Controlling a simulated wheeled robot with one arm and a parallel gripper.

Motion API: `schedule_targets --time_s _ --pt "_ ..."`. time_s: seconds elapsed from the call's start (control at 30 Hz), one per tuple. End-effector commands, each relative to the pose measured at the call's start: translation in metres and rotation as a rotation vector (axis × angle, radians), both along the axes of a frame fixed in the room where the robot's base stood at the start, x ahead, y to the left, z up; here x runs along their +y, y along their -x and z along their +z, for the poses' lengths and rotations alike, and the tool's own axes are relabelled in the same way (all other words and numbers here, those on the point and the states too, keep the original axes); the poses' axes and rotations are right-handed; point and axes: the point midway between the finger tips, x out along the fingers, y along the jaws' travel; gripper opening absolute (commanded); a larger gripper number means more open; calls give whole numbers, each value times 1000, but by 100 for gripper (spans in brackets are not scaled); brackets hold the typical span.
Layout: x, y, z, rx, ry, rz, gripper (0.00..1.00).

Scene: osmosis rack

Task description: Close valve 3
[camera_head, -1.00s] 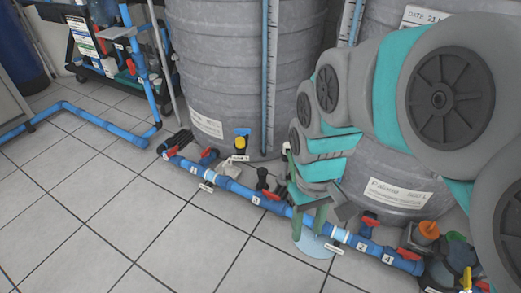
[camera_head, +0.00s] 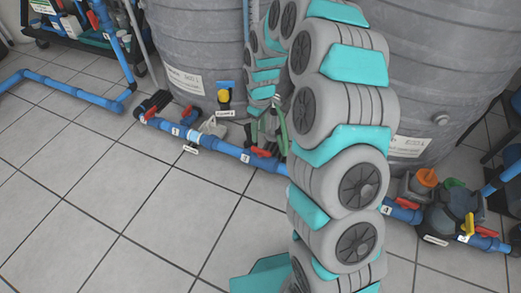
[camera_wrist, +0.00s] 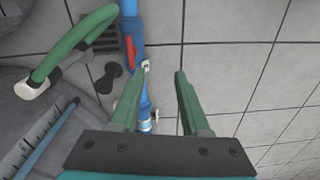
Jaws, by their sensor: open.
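The valve by the label marked 3 (camera_head: 244,158) has a red handle (camera_head: 263,153) on the blue pipe (camera_head: 225,149) along the floor. In the wrist view, a red handle (camera_wrist: 130,52) lies roughly along the pipe, beside a small white label (camera_wrist: 146,65). My gripper (camera_wrist: 158,85) is open, its two green fingers apart with nothing between them. The left finger overlaps the pipe in this view, just below the handle; the right finger is over floor tiles. I cannot tell whether a finger touches the pipe. In the head view my arm hides part of the pipe.
A green hose (camera_wrist: 75,45) curves left of the handle in the wrist view. Large grey tanks (camera_head: 190,45) stand behind the pipe. A pump (camera_head: 450,208) stands at the right. The tiled floor (camera_head: 130,190) in front is clear.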

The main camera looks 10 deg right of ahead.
Motion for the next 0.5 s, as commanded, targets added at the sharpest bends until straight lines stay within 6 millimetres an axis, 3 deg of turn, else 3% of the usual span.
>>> schedule_targets --time_s 0.03,0.2,0.33,0.5 --pt "-3 -10 -25 1 4 20 46" --pt "-12 -40 -78 -19 21 88 46" --pt "-18 -51 -103 -23 30 119 46" --pt "-21 -56 -114 -27 35 134 46"
